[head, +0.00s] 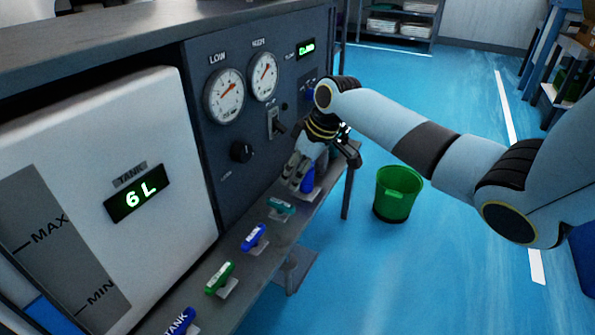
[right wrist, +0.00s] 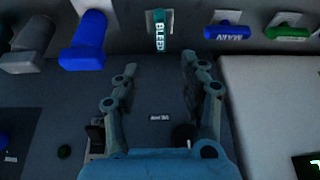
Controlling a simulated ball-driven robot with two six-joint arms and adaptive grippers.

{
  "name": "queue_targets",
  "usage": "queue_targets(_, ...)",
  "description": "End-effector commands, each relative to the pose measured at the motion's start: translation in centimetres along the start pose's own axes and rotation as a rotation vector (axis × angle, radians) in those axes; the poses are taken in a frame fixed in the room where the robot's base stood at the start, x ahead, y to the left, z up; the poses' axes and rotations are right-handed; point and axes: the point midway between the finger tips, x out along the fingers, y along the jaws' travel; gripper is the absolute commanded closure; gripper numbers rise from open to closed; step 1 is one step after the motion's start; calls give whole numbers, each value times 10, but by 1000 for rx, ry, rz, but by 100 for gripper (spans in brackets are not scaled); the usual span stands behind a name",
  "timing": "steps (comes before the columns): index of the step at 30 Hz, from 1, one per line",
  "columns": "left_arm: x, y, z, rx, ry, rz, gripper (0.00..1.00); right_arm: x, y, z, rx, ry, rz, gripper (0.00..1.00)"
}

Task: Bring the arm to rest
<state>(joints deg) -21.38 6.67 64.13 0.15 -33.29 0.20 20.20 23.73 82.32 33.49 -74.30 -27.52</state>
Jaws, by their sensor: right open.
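My right arm comes in from the right in the head view, with its right gripper (head: 296,174) low in front of the dark gauge panel (head: 213,137), above the shelf of valve handles. In the right wrist view the right gripper (right wrist: 157,76) has its two fingers spread, with nothing between them. The teal BLEED handle (right wrist: 160,32) lies beyond the fingertips; it also shows in the head view (head: 281,206). A blue handle (head: 307,181) stands beside the gripper, partly hidden. I cannot tell whether the gripper touches it. My left gripper is not in view.
The blue MAIN handle (head: 253,237), a green handle (head: 220,276) and the blue TANK handle (head: 176,322) line the shelf. The tank display (head: 138,193) reads 6 L. A green bucket (head: 397,194) stands on the blue floor. Open floor lies right of the bench.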

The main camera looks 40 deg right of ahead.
Motion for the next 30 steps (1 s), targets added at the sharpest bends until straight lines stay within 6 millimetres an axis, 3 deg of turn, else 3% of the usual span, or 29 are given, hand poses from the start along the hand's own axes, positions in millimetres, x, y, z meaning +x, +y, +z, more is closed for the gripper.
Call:
queue_targets(16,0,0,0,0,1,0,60,-1,0,0,1,-1,0,58)
queue_targets(20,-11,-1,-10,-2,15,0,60,-1,-14,18,8,-29,-23,58)
queue_targets(23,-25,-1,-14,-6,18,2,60,10,-43,58,38,-99,-75,58)
queue_targets(26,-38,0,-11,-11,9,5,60,29,-78,125,91,-204,-110,58)
queue_targets(30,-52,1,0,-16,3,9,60,52,-127,233,187,-335,-97,58)
